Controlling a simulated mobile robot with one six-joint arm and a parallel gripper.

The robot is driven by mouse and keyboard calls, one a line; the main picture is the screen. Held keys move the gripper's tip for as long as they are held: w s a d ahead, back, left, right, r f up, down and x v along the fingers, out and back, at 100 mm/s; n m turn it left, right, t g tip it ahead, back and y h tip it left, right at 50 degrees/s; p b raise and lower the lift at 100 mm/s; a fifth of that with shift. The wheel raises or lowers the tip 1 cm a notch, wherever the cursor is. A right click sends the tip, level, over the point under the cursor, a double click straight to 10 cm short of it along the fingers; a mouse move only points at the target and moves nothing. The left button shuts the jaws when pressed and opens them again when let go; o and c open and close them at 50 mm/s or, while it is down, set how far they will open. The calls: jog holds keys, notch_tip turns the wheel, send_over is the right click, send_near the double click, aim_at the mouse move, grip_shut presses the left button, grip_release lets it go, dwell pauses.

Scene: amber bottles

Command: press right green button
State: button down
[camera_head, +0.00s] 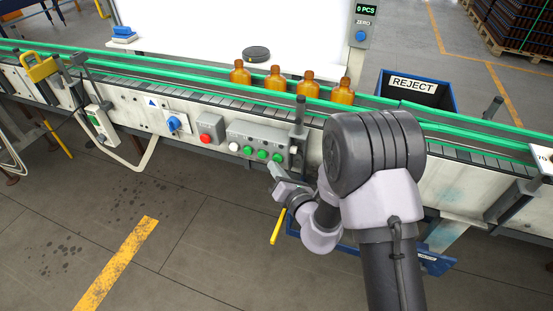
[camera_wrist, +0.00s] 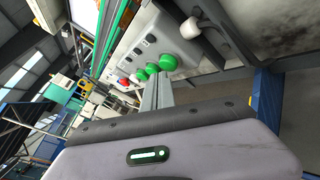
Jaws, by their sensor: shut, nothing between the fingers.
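A grey control box (camera_head: 240,133) on the conveyor's front side carries a white button (camera_head: 233,147) and a row of three green buttons. The right green button (camera_head: 277,157) is the last in the row; in the wrist view it is the largest and nearest green button (camera_wrist: 168,61). My gripper (camera_head: 271,166) is shut and empty, its tip just below the right green button. In the wrist view the shut fingers (camera_wrist: 158,80) point towards that button, and their tips appear close to it. I cannot tell whether they touch it.
A red button (camera_head: 206,138) and a blue knob (camera_head: 174,123) sit further left. A dark post (camera_head: 298,118) stands just right of the control box. Amber bottles (camera_head: 274,78) stand on the conveyor between green rails. A reject bin (camera_head: 413,85) is behind. Floor in front is open.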

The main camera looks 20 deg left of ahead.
jog(key=shift+w, duration=0.55)
dwell(0.6)
jog(key=shift+s, duration=0.9)
jog(key=s, duration=0.5)
jog(key=shift+a, duration=0.2)
jog(key=shift+r, duration=0.1)
dwell(0.6)
